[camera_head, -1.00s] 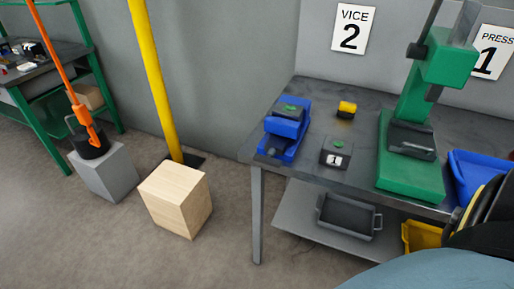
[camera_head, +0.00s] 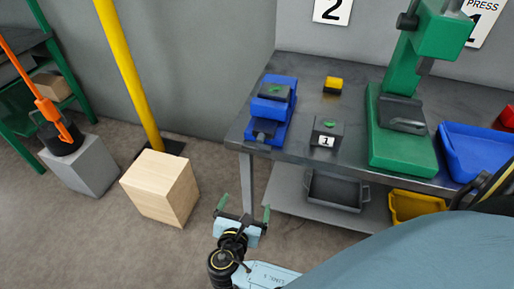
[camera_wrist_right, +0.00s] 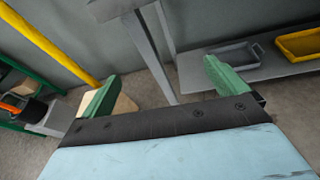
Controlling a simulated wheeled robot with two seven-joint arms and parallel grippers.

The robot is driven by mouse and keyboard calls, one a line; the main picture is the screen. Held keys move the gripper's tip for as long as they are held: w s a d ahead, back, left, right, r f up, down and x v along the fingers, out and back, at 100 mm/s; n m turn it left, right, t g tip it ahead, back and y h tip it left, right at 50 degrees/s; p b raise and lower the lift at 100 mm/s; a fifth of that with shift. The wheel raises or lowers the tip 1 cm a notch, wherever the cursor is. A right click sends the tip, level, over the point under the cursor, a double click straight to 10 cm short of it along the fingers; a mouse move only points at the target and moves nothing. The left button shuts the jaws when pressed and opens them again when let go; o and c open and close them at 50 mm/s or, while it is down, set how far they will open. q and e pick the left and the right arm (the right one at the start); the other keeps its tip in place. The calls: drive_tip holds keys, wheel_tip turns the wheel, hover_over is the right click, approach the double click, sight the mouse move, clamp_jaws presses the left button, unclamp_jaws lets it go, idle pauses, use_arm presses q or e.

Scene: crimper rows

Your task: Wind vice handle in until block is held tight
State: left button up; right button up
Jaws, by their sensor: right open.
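The blue vice (camera_head: 262,130) stands at the near left corner of the grey bench (camera_head: 300,65). A dark block with a green mark (camera_head: 274,91) sits at its top between blue parts; I cannot tell how tightly. The handle is not clearly made out. My right gripper (camera_head: 243,207) is open and empty, with its green fingertips wide apart, in front of and below the bench's left end. In the right wrist view its fingers (camera_wrist_right: 162,88) are apart with nothing between them, and the vice does not show. My left gripper is not in view.
A dark block labelled 1 (camera_head: 327,132) and a yellow block (camera_head: 333,84) lie right of the vice. A green press (camera_head: 402,140) and a blue bin (camera_head: 478,150) stand farther right. A grey tray (camera_head: 335,188) is on the lower shelf. A wooden box (camera_head: 160,188) is on the floor.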

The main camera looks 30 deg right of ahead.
sight(256, 149)
wheel_tip(256, 149, up, 11)
drive_tip(key=t+h, duration=0.1)
drive_tip(key=h, duration=0.3)
drive_tip(key=x, duration=1.2)
drive_tip(key=shift+w+f, duration=0.1)
drive_tip(key=shift+w, duration=0.35)
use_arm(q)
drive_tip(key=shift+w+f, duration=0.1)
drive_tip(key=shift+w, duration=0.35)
use_arm(e)
drive_tip(key=c, duration=1)
drive_tip(key=shift+m, duration=0.3)
